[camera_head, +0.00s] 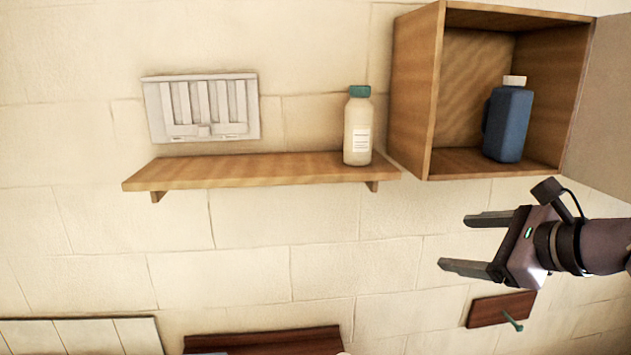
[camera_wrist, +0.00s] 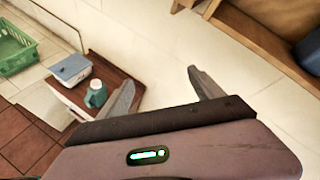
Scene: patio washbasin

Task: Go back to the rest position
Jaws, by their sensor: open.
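My gripper (camera_head: 462,243) is in the right part of the head view, below the open cabinet and in front of the wall. Its two fingers point left and stand apart with nothing between them. In the wrist view my gripper (camera_wrist: 168,85) also shows spread, empty fingers. No part of it touches the shelf, the cabinet or a bottle.
A wooden wall shelf (camera_head: 230,172) holds a cream bottle with a green cap (camera_head: 357,130). The open cabinet (camera_head: 415,85) holds a blue jug (camera_head: 508,125). A peg board (camera_head: 490,311) is below. A green crate (camera_wrist: 15,50) stands on the floor.

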